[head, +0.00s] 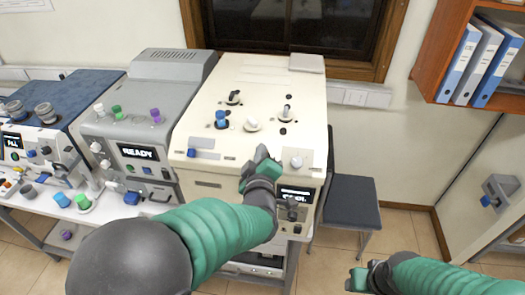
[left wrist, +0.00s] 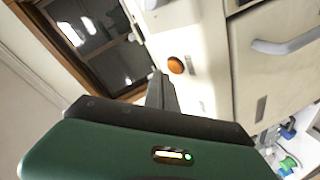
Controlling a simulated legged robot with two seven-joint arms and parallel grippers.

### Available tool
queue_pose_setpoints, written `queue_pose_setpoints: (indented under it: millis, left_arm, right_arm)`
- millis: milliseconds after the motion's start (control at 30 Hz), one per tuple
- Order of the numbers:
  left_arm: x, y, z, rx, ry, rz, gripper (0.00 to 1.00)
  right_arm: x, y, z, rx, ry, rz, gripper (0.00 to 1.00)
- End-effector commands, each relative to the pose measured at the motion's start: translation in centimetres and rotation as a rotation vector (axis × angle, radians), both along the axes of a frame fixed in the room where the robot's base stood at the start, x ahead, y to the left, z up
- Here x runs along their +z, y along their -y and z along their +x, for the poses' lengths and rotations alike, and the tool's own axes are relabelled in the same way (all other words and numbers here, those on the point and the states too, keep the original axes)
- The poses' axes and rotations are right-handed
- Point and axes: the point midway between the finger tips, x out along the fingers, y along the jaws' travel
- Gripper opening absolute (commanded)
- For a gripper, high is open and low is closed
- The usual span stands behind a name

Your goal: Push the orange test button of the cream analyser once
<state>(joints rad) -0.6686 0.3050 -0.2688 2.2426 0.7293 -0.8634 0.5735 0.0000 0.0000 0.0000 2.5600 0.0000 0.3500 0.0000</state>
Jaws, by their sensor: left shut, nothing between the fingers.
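The cream analyser (head: 255,95) stands at the right end of the row of machines. Its orange test button (left wrist: 176,64) is a small round cap on the cream front in the left wrist view. I do not see the button in the head view, where my arm covers part of the front. My left gripper (head: 262,158) is shut and empty in front of the analyser's upper front edge. In the left wrist view its dark fingertips (left wrist: 158,76) lie just beside the button; I cannot tell whether they touch it. My right gripper (head: 366,279) is low at the right, away from the analyser.
A grey analyser (head: 140,110) with a READY screen and a blue machine (head: 50,110) stand to the left. White knob (head: 296,161) and small screen (head: 295,193) are close to my left gripper. A dark stool (head: 350,200) stands to the right, with open floor before it.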

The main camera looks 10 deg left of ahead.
Motion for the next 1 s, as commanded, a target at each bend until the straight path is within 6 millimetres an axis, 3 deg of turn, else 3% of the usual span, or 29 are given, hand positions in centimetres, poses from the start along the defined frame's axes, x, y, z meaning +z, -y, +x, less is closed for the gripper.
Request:
queue_pose_setpoints:
  millis: [167,633,1000]
  left_arm:
    - [0.3,0.0,-0.1,0.000,0.000,0.000,0.00]
    - [4.1,0.0,-2.6,0.000,0.000,0.000,0.00]
    - [4.1,0.0,-2.8,0.000,0.000,0.000,0.00]
  right_arm:
    - [0.3,0.0,0.0,0.000,0.000,0.000,0.51]
    - [3.4,0.0,0.0,0.000,0.000,0.000,0.51]
    - [3.3,0.0,0.0,0.000,0.000,0.000,0.51]
